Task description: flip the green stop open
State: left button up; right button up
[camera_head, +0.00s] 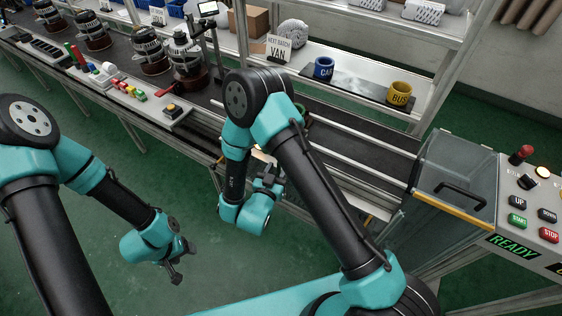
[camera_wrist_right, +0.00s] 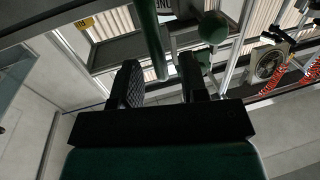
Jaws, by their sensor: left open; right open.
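The green stop shows in the right wrist view as a dark green bar (camera_wrist_right: 151,38) and a round green knob (camera_wrist_right: 213,27). The bar reaches down toward the gap between my right fingers; I cannot tell whether it lies between them or beyond them. The knob is just past the right finger. My right gripper (camera_wrist_right: 160,68) is open and empty. In the head view my right gripper (camera_head: 268,180) hangs at the front edge of the line, and a small green piece (camera_head: 301,110) shows partly hidden behind my right arm. My left gripper (camera_head: 181,264) is open and empty over the floor.
Alternators (camera_head: 186,60) stand on the conveyor at the back left. A button box (camera_head: 172,108) sits on the front rail. A clear-lidded station (camera_head: 455,180) and control panel (camera_head: 530,205) are at right. Blue (camera_head: 323,68) and yellow (camera_head: 400,94) cups stand on a shelf.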

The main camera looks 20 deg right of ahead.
jog(key=shift+x, duration=2.05)
jog(key=shift+c, duration=0.2)
jog(key=c, duration=0.6)
grip_shut()
jog(key=shift+a, duration=0.1)
